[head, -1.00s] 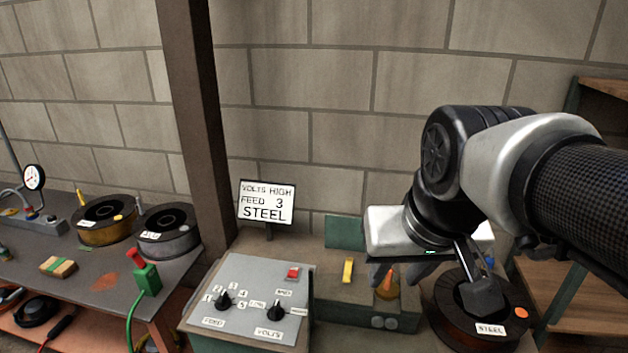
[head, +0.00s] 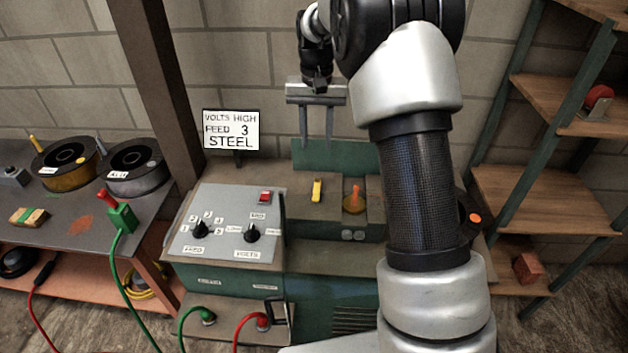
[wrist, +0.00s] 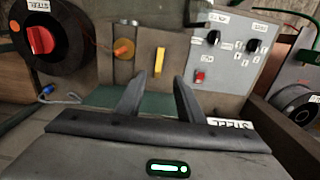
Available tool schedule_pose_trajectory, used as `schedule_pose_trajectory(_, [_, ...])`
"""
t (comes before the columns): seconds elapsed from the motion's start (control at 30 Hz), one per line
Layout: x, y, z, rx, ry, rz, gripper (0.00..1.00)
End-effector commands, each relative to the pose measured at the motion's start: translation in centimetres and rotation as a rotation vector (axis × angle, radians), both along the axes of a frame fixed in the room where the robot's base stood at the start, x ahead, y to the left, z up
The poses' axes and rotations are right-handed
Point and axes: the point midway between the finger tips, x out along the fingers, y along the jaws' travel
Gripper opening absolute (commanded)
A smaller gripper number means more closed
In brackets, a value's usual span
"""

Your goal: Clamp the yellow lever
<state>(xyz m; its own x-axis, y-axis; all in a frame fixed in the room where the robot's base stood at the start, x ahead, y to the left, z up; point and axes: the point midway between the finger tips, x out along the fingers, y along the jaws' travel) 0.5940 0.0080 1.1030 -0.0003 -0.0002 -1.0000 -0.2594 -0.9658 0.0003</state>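The yellow lever (head: 316,190) stands upright on the brown top of the green machine (head: 335,260). It also shows in the wrist view (wrist: 159,62), ahead of the fingertips and roughly centred between them. My gripper (head: 317,138) points down above and behind the lever, clear of it. Its two fingers are spread apart with nothing between them, as the wrist view also shows (wrist: 157,84). An orange knob (head: 354,197) sits just right of the lever.
The grey control panel (head: 222,232) with black dials and a red switch (head: 265,196) lies left of the lever. A sign (head: 231,129) stands behind it. The steel spool (wrist: 68,62) is beyond the orange knob, mostly hidden by my arm in the head view.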

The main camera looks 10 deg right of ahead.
Motion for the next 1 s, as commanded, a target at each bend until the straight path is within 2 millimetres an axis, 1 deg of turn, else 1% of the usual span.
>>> schedule_pose_trajectory(0.17, [-0.1, 0.0, -2.7, 0.0, 0.004, 0.0, 0.34])
schedule_pose_trajectory(0.5, [-0.2, 0.0, -10.1, 0.0, 0.005, 0.0, 0.34])
schedule_pose_trajectory(0.7, [-0.2, 0.0, -14.0, 0.0, 0.004, 0.0, 0.34])
schedule_pose_trajectory(0.83, [-0.1, 0.0, -15.7, 0.001, 0.002, 0.001, 0.34])
schedule_pose_trajectory(1.0, [-0.1, 0.0, -16.8, 0.0, 0.001, 0.001, 0.34])
